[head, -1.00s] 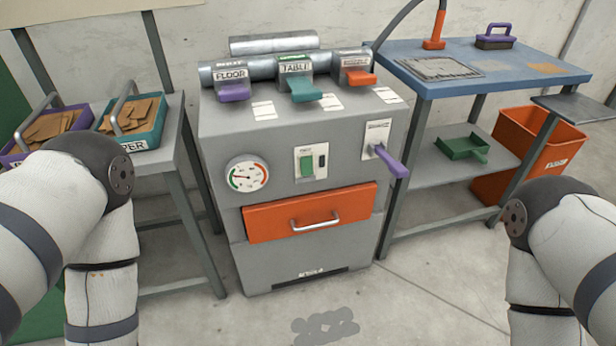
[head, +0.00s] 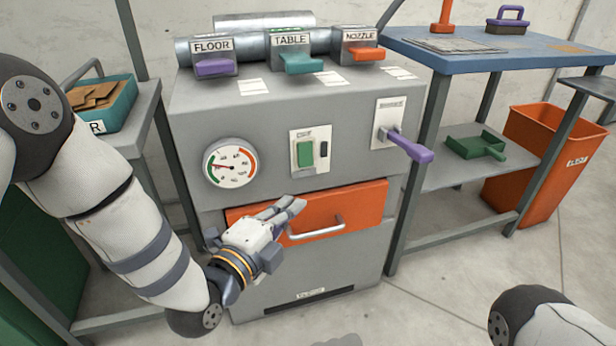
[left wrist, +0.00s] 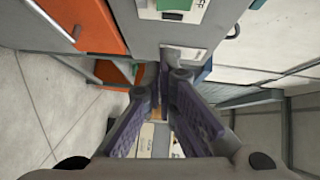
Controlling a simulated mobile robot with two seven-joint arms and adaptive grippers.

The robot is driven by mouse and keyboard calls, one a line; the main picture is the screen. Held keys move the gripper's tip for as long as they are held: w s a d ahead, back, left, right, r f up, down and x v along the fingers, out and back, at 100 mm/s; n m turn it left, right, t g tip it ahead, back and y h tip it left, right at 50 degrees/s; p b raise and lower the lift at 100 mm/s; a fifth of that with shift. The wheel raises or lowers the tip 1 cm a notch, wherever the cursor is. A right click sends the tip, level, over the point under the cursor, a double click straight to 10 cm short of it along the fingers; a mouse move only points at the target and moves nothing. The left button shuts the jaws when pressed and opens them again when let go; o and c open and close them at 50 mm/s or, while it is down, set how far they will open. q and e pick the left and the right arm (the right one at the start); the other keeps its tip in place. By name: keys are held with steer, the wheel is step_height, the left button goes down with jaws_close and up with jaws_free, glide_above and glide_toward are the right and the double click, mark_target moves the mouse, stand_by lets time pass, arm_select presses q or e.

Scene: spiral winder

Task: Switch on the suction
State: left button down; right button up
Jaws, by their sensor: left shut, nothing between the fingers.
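The grey suction cabinet (head: 320,98) stands in front of me. A green rocker switch (head: 306,153) sits on a white plate on its front, and part of a green switch (left wrist: 233,28) shows at the top of the left wrist view. A round gauge (head: 230,163) is left of it, and a purple-handled lever (head: 408,146) is right of it. My left gripper (head: 298,206) is shut and empty, below the switch and in front of the orange drawer, apart from the switch. My right gripper is out of view.
The orange drawer (head: 365,205) has a protruding metal handle (head: 317,230). FLOOR (head: 215,68), TABLE (head: 303,63) and NOZZLE (head: 365,54) gate levers stick out on top. A blue-topped bench (head: 470,60) stands right, and a stand with a teal tray (head: 118,115) stands left.

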mark_target(306, 155)
arm_select(q)
steer(key=shift+w, duration=0.1)
steer(key=w+a+b+x, duration=0.1)
steer(key=b+x, duration=0.3)
steer(key=x, duration=0.8)
steer(key=shift+w+a+f, duration=0.3)
steer(key=shift+w+a, duration=0.15)
steer(key=shift+a, duration=0.2)
